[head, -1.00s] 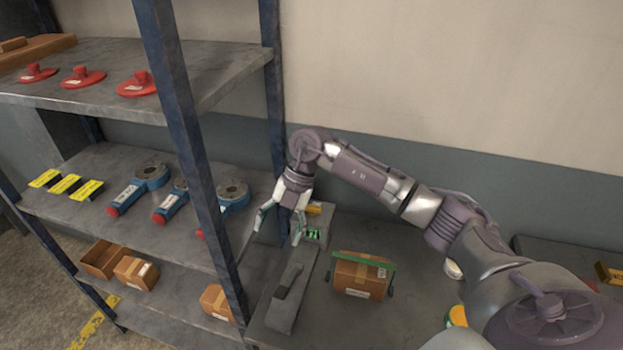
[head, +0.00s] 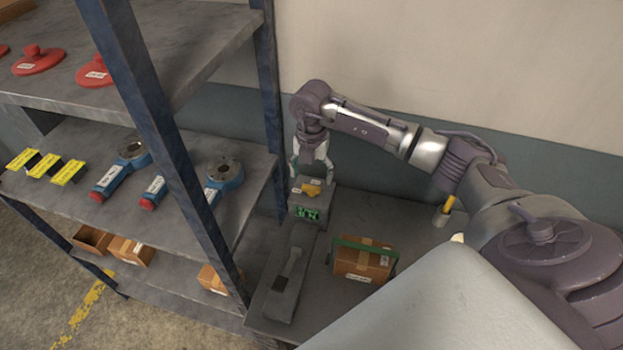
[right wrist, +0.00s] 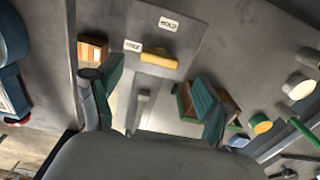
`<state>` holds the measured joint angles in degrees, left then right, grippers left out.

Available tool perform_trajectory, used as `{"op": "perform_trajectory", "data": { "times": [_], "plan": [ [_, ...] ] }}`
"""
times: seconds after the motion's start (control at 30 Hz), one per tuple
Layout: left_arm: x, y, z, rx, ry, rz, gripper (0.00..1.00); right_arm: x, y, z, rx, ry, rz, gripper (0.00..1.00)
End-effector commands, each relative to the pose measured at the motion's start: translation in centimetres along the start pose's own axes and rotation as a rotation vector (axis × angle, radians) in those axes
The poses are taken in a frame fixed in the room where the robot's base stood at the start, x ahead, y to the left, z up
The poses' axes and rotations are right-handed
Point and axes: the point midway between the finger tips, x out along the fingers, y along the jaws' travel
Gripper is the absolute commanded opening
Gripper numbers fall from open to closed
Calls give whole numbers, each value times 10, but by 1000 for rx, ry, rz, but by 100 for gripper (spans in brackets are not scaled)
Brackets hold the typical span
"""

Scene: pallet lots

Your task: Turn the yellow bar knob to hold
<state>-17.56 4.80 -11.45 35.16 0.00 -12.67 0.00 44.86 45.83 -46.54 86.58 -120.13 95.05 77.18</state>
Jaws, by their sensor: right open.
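My left gripper is not in view.
A blue-posted shelf rack (head: 177,170) stands close on the left with red discs, blue tools and cartons. A grey cup (head: 441,217) stands farther right. The wall is behind.

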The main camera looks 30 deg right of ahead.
Motion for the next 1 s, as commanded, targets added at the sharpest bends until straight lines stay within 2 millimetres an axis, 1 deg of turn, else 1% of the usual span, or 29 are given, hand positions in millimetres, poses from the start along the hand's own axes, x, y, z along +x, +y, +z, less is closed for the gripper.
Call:
{"op": "perform_trajectory", "data": {
  "times": [0.03,0.1,0.2,0.3,0.43,0.63,0.67,1.0],
  "plan": [
    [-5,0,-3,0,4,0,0,8,0,-1,0,3,-3,79],
    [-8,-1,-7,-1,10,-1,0,19,-1,-1,1,2,-2,79],
    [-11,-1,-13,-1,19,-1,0,32,0,0,1,2,-1,79],
    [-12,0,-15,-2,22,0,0,40,0,0,-1,1,0,79],
    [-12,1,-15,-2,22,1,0,45,0,0,-1,0,1,79],
    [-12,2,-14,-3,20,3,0,45,0,0,-1,0,1,79],
    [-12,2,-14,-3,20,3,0,45,0,0,-1,0,1,78],
    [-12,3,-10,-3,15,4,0,44,0,0,-1,0,1,21]
  ]
}}
